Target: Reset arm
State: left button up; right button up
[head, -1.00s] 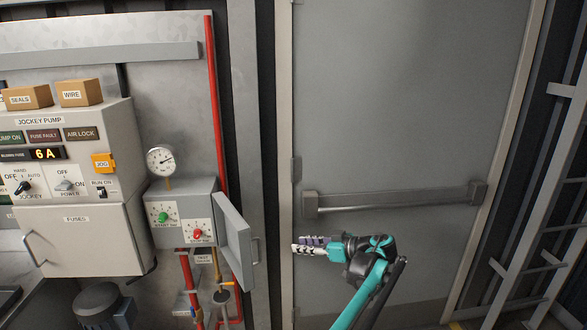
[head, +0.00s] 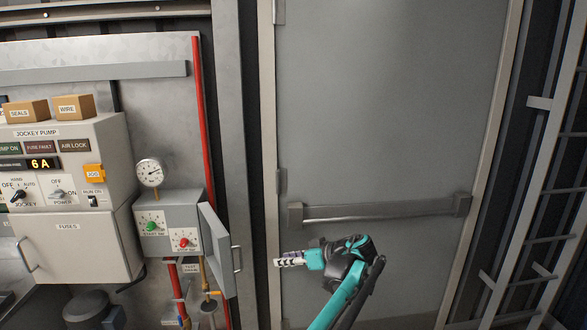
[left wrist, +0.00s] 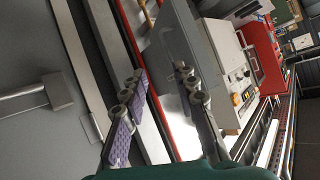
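My left gripper (head: 278,262) is in front of the grey door, pointing left toward the small grey box, with empty space around it. In the head view its fingers line up one behind the other. In the left wrist view the two fingers of my left gripper (left wrist: 161,76) stand apart with nothing between them. My left arm (head: 345,298) comes in from the bottom, teal and black. My right gripper is not in either view.
The grey door (head: 390,110) has a push bar (head: 380,211) just above my arm. The small grey box (head: 168,222) has its cover (head: 216,250) swung open, near my fingertips. The jockey pump cabinet (head: 75,245) is at left. A ladder-like frame (head: 530,215) is at right.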

pick_arm(q)
jog(key=s+a+r+m+g+h, duration=0.1)
jog(key=s+a+m+h, duration=0.45)
jog(key=s+a, duration=1.05)
jog(key=s+f+m+h, duration=0.1)
jog(key=s+f, duration=0.2)
jog(key=s, duration=0.4)
jog(key=s+f+m+t+h, duration=0.1)
jog(key=s+f+h, duration=0.1)
jog(key=s, duration=0.5)
jog(key=s+f+m+h, duration=0.1)
jog(key=s+f+h, duration=0.1)
jog(key=s+f, duration=0.3)
jog(key=s, duration=0.2)
jog(key=shift+s+a+t, duration=0.2)
jog(key=shift+s+t, duration=0.1)
